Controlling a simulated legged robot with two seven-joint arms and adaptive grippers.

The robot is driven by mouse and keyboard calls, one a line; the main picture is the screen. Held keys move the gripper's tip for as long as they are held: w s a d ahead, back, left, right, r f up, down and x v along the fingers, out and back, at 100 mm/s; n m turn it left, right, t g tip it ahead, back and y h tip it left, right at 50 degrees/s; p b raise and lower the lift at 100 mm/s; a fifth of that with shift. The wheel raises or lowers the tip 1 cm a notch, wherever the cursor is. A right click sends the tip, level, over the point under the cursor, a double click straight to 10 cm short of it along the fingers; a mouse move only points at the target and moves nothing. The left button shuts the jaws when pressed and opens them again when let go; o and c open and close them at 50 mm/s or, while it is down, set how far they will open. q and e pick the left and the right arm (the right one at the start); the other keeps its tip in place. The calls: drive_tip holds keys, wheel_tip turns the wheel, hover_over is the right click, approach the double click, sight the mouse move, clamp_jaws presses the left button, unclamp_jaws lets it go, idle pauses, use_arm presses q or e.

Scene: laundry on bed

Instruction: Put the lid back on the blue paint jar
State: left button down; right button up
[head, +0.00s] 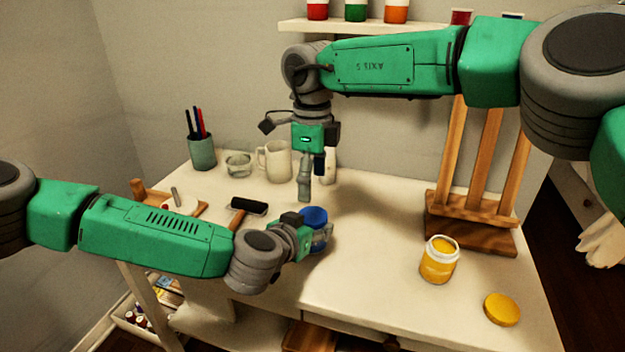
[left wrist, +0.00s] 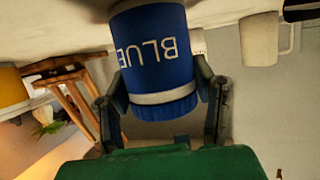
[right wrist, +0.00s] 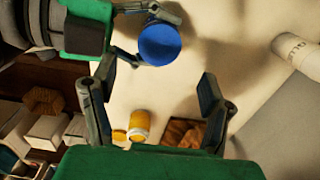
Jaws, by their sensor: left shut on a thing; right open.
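The blue paint jar (head: 317,240) stands on the white table near its front left. In the left wrist view the jar (left wrist: 155,50) appears upside down, with a BLUE label. Its ribbed blue lid (left wrist: 165,108) is on its mouth, with a white band between lid and label; I cannot tell if it is screwed tight. The lid's round top shows in the right wrist view (right wrist: 160,43). My left gripper (head: 308,240) is shut around the jar's side. My right gripper (head: 304,198) is open and empty, pointing down above and behind the jar, apart from the lid.
An open yellow jar (head: 439,260) stands to the right, its yellow lid (head: 501,309) beside it. A wooden easel (head: 470,220) stands at the back right. A roller (head: 248,206), a mug (head: 275,161), a glass dish (head: 238,164) and a pen cup (head: 202,152) are behind left.

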sight(312, 214)
drive_tip(key=shift+f, duration=4.05)
drive_tip(key=c, duration=1.2)
drive_tip(key=m, duration=0.6)
drive_tip(key=shift+m, duration=0.4)
drive_tip(key=o, duration=1.3)
